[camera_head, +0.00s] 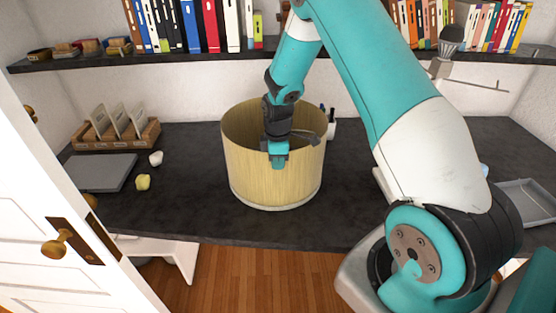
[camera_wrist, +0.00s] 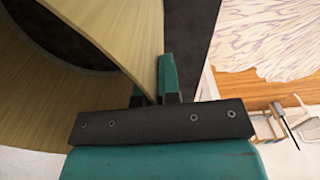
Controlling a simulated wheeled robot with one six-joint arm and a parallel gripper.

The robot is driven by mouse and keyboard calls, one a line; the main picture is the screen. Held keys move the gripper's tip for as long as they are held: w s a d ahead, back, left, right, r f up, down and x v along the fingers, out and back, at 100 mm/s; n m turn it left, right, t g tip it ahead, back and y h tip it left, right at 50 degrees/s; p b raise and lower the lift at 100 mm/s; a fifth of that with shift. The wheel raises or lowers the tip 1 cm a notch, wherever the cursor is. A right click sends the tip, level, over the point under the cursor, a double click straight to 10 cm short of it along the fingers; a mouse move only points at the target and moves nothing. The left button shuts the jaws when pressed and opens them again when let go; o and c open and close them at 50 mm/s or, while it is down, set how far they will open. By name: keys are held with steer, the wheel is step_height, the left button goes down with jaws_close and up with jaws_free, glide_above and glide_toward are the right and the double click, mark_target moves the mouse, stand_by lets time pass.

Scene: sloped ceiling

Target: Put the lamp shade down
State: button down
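The lamp shade (camera_head: 255,180) is a large, pale yellow open drum with a light lower rim. It is upright at the middle of the dark desk; whether its rim touches the desktop or hangs just above it I cannot tell. My gripper (camera_head: 278,161) points down at the shade's near wall, with one finger visible outside it. In the wrist view, the shade's wall (camera_wrist: 120,28) runs between the two fingers of my gripper (camera_wrist: 155,88), which are closed on it. The finger inside the shade is partly hidden by the wall.
The dark desk (camera_head: 190,215) has free room around the shade. A grey flat slab (camera_head: 105,172), a card rack (camera_head: 118,137) and a yellow lump (camera_head: 143,182) lie left. A grey tray (camera_head: 525,200) is right. A bookshelf (camera_head: 330,57) hangs above; a white door (camera_head: 35,190) stands left.

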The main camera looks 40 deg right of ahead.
steer(key=shift+f, duration=0.15)
steer(key=c, duration=1.3)
jaws_free()
